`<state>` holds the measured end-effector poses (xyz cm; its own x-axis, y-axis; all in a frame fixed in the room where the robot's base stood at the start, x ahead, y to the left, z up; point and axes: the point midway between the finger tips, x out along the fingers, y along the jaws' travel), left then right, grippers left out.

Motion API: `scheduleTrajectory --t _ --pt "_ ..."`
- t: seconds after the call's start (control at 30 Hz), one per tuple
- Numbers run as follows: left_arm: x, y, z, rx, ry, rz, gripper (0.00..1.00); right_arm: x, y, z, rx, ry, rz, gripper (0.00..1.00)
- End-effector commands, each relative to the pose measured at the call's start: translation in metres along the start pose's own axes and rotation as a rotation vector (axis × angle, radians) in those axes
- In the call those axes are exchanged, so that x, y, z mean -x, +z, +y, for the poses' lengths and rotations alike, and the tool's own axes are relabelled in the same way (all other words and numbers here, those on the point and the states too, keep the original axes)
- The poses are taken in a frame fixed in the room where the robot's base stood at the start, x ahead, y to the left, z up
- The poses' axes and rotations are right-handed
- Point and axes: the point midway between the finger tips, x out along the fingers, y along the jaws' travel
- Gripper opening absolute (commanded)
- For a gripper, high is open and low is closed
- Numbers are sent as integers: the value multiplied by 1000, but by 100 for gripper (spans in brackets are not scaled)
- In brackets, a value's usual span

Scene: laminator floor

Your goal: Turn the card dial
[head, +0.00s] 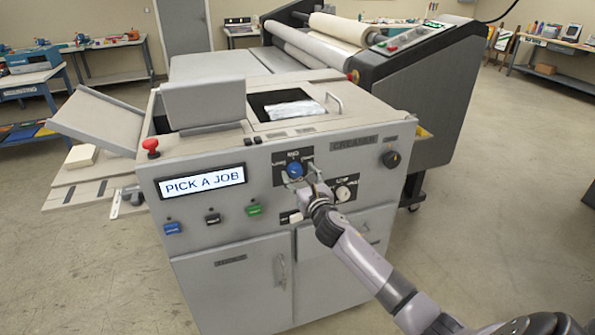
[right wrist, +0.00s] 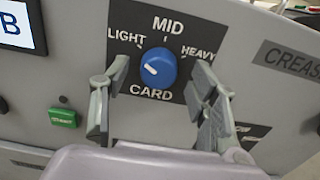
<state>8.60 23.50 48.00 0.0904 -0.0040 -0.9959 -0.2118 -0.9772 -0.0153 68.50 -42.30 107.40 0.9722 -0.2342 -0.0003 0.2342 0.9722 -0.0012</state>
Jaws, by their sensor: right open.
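The card dial (head: 294,170) is a round blue knob on the creaser's sloped front panel. In the right wrist view the dial (right wrist: 158,66) sits on a dark plate marked LIGHT, MID, HEAVY and CARD. A short white mark shows on the left side of its face. My right gripper (head: 302,178) is in front of the dial. In the right wrist view its two fingers (right wrist: 158,78) are spread, one on each side of the dial, with visible gaps to it. My left gripper is not in view.
The creaser's display (head: 202,182) reads PICK A JOB. Below it are blue, black and green buttons (head: 254,209). A red knob (head: 151,147) stands at the left corner. A white dial (head: 344,193) and black knob (head: 391,159) lie right of the card dial. Floor is clear at right.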

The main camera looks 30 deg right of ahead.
Motion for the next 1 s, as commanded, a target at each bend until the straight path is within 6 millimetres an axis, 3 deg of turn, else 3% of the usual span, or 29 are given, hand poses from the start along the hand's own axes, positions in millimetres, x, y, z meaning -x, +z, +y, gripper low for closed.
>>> scheduleTrajectory --t 0.2,0.5,1.0 --pt "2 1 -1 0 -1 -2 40 -16 0 0 -1 0 1 55" --pt "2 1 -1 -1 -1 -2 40 -18 0 0 -1 1 1 55" --pt "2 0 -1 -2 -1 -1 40 -18 0 0 -1 0 1 22"
